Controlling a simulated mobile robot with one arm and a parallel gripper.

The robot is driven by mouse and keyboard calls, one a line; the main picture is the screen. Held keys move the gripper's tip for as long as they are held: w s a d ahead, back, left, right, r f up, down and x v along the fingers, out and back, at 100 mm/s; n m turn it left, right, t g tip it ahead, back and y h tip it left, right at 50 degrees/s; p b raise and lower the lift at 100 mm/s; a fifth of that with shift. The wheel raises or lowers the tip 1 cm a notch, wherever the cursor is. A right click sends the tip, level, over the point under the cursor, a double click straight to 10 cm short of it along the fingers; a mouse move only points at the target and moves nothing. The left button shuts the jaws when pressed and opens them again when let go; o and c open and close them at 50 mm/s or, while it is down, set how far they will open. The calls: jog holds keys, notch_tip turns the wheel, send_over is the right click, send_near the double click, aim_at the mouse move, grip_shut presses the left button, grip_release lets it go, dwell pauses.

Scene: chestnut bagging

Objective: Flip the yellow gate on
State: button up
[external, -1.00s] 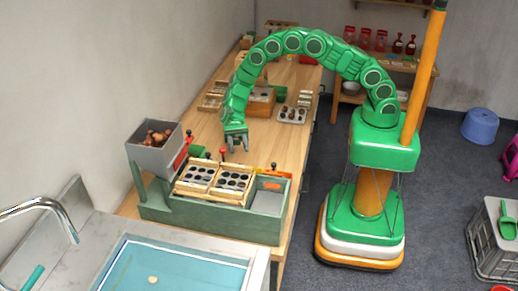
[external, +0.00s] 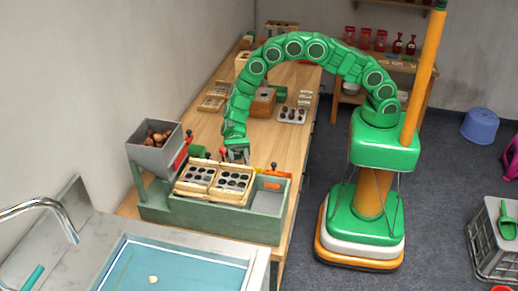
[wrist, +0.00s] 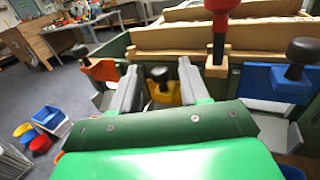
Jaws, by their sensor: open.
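The yellow gate (wrist: 168,94) has a black knob (wrist: 160,74) and shows in the wrist view at the green machine's side. My gripper (wrist: 158,66) is open, with one grey finger on each side of the gate and knob. I cannot tell whether either finger touches it. In the external view, my gripper (external: 237,154) is low at the far side of the green machine (external: 210,217), behind the wooden trays, and the yellow gate is hidden there.
An orange gate (wrist: 102,69) is left of my fingers and a blue gate (wrist: 278,84) is right, both with black knobs. A red-handled lever (wrist: 220,32) rises close to the right finger. Wooden trays (external: 213,184) and a chestnut hopper (external: 155,155) are nearby.

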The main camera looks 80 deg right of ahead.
jog(key=shift+c, duration=0.3)
grip_shut()
jog(key=shift+r, duration=1.85)
jog(key=shift+o, duration=0.3)
grip_release()
jog(key=v, duration=0.7)
jog(key=shift+d, duration=0.35)
jog(key=shift+w, duration=0.1)
